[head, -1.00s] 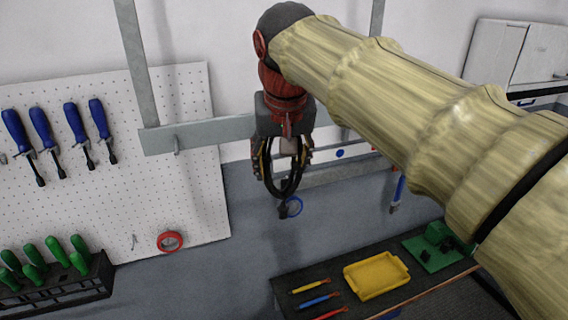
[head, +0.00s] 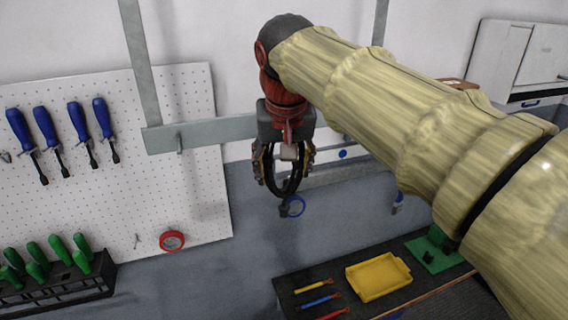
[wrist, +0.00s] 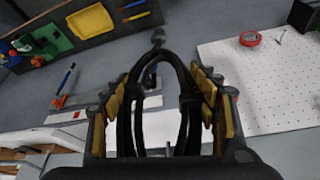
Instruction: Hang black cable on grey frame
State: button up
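The black cable (head: 296,181) is a coiled loop hanging upright from my gripper (head: 283,164) in the head view. My gripper points down, its fingers on either side of the loop. In the wrist view my gripper (wrist: 161,112) has yellow-padded fingers against both sides of the cable (wrist: 190,122), which arches beyond the fingertips. The grey frame (head: 139,50) has uprights and a crossbar (head: 215,130) in the head view. A small hook (head: 179,144) sticks out of the crossbar, left of my gripper. My gripper and wrist hide part of the crossbar.
A white pegboard (head: 190,100) holds several blue-handled tools (head: 45,125) and a red tape roll (head: 172,241). A black rack (head: 60,290) of green-handled tools stands lower left. A dark bench at lower right carries a yellow tray (head: 378,277).

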jog(key=shift+o, duration=0.5)
jog(key=shift+w+r, duration=0.15)
jog(key=shift+w, duration=0.1)
jog(key=o, duration=0.3)
jog(key=shift+s+r, duration=0.25)
jog(key=shift+s, duration=0.05)
jog(key=shift+w, duration=0.15)
jog(key=v, duration=1.2)
jog(key=s+d+f+b, duration=0.5)
jog(key=f+b, duration=0.5)
jog(key=f, duration=1)
jog(key=s+d+f+b, duration=0.5)
jog(key=f+b, duration=0.5)
jog(key=f, duration=1.1)
jog(key=s+d+f+t+b, duration=0.1)
jog(key=s+d+f+b, duration=0.4)
jog(key=f, duration=1.6)
jog(key=s+b, duration=0.3)
jog(key=b, duration=0.2)
jog(key=shift+f, duration=0.15)
